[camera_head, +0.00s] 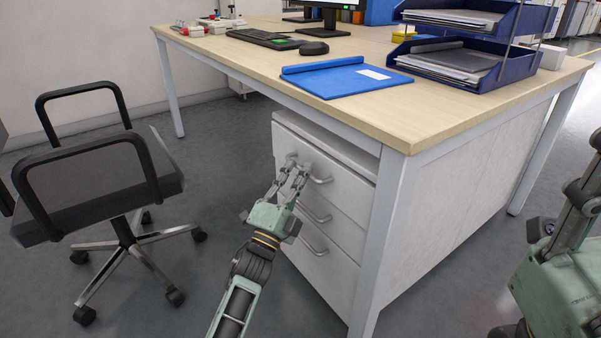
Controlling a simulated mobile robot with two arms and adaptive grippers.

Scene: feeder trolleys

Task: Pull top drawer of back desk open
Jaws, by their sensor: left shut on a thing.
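A white drawer unit (353,157) stands under the right end of the desk (420,110), with three drawers stacked one above the other. The top drawer (340,193) looks flush with the drawers below it. Its curved metal handle (320,180) is partly hidden by my left gripper (291,170). My left gripper is at the top drawer's front, its fingers shut on the handle. The middle drawer's handle (315,216) and the bottom drawer's handle (314,248) are free. My right gripper is not in view; only part of my right arm shows at the right edge.
A black office chair (100,185) stands left of the drawers, with grey floor between. The desk's front leg (378,250) stands close to the right of the drawer unit. A blue folder (345,78), letter trays (475,55) and a keyboard (265,39) lie on the desktop.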

